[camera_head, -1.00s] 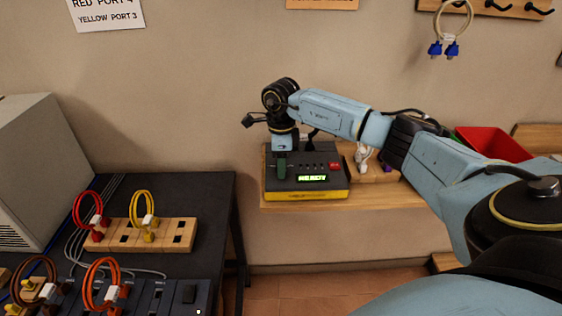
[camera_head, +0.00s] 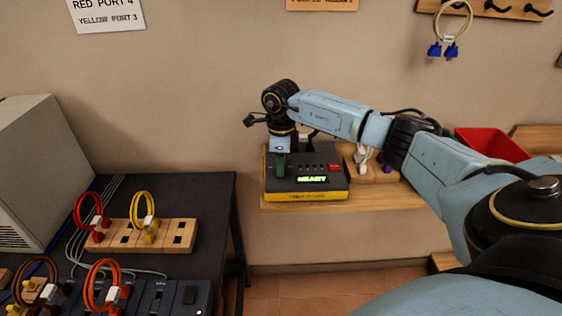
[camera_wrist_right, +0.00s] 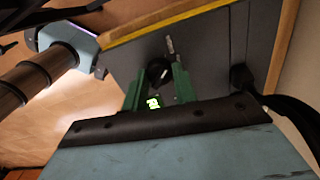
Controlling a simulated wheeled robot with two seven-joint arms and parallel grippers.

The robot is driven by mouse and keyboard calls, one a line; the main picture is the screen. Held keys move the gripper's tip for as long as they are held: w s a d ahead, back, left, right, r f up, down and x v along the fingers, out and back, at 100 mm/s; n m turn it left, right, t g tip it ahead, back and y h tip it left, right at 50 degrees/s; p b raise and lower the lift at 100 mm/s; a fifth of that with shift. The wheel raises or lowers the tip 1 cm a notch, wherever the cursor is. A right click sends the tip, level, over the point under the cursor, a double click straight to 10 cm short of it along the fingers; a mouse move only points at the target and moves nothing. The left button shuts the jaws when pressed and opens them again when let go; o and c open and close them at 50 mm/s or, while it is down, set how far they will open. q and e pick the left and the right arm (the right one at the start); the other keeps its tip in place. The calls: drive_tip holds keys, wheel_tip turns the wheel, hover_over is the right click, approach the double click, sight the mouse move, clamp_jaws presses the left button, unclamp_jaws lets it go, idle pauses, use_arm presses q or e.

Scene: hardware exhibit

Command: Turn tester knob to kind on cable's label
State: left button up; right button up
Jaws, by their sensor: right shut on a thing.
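The tester (camera_head: 300,196) is a dark box with a yellow base, standing on a wooden shelf by the wall. Its green lit display (camera_head: 312,180) seems to read READY. My right gripper (camera_head: 281,166) points down over the tester's left part. In the right wrist view, the black tester knob (camera_wrist_right: 158,72) sits between the green fingers of my right gripper (camera_wrist_right: 158,88), which is shut on it. The gripper hides the knob in the head view. A white cable plug (camera_head: 362,154) stands beside the tester; I cannot read any label on it. My left gripper is out of view.
A red button (camera_head: 334,167) is on the tester's top. A red bin (camera_head: 492,143) stands behind my right arm. Red and yellow cable loops sit in a wooden block (camera_head: 182,236) on the dark table at left. A blue-ended cable (camera_head: 443,48) hangs on the wall.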

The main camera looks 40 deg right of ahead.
drive_tip(key=m+p, duration=0.1)
drive_tip(key=m, duration=0.3)
drive_tip(key=shift+r, duration=0.1)
drive_tip(key=m+p, duration=0.2)
drive_tip(key=m, duration=0.2)
drive_tip(key=shift+m, duration=0.4)
drive_tip(key=o, duration=1)
wheel_tip(320, 180, up, 13)
drive_tip(key=shift+r, duration=0.15)
idle(0.5)
